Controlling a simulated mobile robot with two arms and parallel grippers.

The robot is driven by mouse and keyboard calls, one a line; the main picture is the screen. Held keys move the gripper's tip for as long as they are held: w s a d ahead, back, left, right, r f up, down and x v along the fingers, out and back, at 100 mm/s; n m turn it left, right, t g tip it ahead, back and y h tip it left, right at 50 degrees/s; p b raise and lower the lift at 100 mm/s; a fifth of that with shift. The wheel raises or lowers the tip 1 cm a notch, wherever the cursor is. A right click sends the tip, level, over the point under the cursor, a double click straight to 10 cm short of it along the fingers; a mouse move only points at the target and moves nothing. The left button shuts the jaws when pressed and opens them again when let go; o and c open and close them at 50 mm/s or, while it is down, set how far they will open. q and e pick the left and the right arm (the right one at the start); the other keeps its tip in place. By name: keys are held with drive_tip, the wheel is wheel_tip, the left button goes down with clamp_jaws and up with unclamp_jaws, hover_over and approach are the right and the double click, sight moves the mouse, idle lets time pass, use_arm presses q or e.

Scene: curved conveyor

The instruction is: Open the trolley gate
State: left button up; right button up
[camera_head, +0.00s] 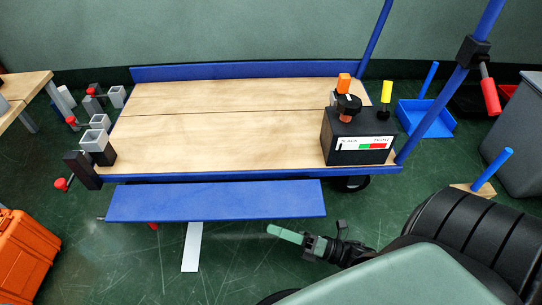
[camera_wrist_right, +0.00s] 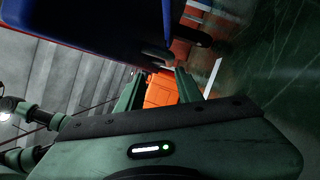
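The trolley (camera_head: 250,105) has a wooden deck and a blue frame. Its gate (camera_head: 215,201) is a blue panel along the front side, just below and in front of the deck edge, with its broad face toward the head camera. I cannot tell whether it is latched. A dark blue panel (camera_wrist_right: 95,18) shows above the fingers there. My left gripper is not in view.
A black control box (camera_head: 358,135) stands on the deck's right front corner. Blue posts (camera_head: 440,105) rise at the right end. An orange case (camera_head: 25,255) lies on the floor at left and shows beyond my fingers in the wrist view (camera_wrist_right: 160,92).

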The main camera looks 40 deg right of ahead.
drive_tip(key=shift+w+f+b+v, duration=0.15)
drive_tip(key=shift+b+v, duration=0.15)
drive_tip(key=shift+v, duration=0.65)
drive_tip(key=shift+f+b+v, duration=0.1)
drive_tip(key=shift+b+v, duration=0.2)
drive_tip(key=shift+v, duration=0.65)
drive_tip(key=shift+w+f+b+v, duration=0.15)
drive_tip(key=shift+b+v, duration=0.15)
drive_tip(key=shift+v, duration=0.65)
drive_tip(key=shift+s+d, duration=0.1)
drive_tip(key=shift+d, duration=0.1)
